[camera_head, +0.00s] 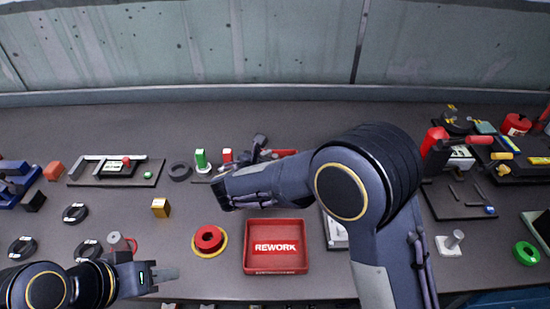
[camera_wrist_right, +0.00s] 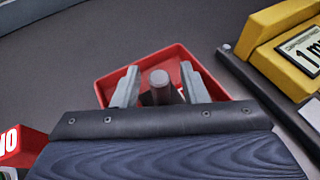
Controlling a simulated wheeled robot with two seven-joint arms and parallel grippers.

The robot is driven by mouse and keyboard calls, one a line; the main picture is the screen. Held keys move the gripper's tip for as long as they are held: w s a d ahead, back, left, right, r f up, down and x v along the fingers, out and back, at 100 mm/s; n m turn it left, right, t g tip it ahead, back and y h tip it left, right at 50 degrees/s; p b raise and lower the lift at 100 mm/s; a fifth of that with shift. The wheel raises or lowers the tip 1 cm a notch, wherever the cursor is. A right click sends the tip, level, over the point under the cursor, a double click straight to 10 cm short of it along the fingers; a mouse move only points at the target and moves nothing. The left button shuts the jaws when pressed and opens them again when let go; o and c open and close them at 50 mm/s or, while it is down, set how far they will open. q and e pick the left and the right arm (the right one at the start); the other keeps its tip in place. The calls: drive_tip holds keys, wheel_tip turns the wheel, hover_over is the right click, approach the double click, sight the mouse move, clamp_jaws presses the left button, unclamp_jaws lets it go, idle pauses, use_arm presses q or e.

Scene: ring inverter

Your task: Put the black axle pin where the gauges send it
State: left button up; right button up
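A dark pin with a grey round top (camera_wrist_right: 160,82) stands between the two fingers of my right gripper (camera_wrist_right: 158,86) in the right wrist view. A small gap seems to show beside it, so I cannot tell whether the fingers touch it. Behind and below it is a red tray (camera_wrist_right: 108,86). In the head view this red tray (camera_head: 284,153) is at the back, mostly hidden by my right arm. Red and green gauge posts, green (camera_head: 201,160) and red (camera_head: 227,156), stand left of it. My left gripper (camera_head: 168,274) is low at the front left, apart from objects.
A red REWORK tray (camera_head: 275,269) lies at the front middle, looking empty. A gold block (camera_head: 160,208) and several black rings lie further left. A yellow block (camera_wrist_right: 285,30) is right of the right gripper.

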drive_tip(key=shift+r, duration=0.1)
drive_tip(key=shift+s+a+r, duration=0.1)
drive_tip(key=shift+r, duration=0.05)
drive_tip(key=v, duration=1.1)
drive_tip(key=shift+s, duration=0.3)
drive_tip(key=shift+a+r, duration=0.1)
